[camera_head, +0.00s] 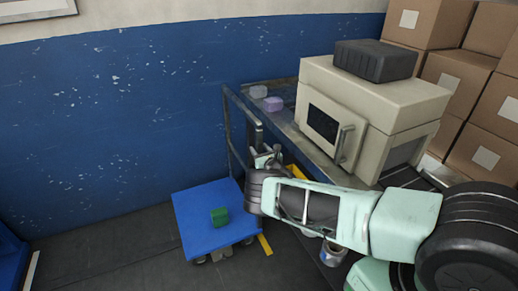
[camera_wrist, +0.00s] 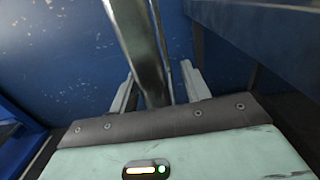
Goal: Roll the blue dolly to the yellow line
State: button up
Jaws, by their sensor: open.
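My gripper (camera_head: 265,156) is at the handle's right-hand post. In the wrist view, my gripper (camera_wrist: 158,78) is open, with its fingers on either side of a grey metal post (camera_wrist: 142,45). Whether a finger touches the post is unclear. A piece of the yellow line (camera_head: 265,245) shows on the floor at the deck's right edge; my arm hides the area beside it.
Stacked cardboard boxes (camera_head: 455,80) stand behind. A tin (camera_head: 333,252) sits below my arm. Floor left of the dolly is clear.

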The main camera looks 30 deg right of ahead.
jog(key=s, duration=0.6)
dwell(0.5)
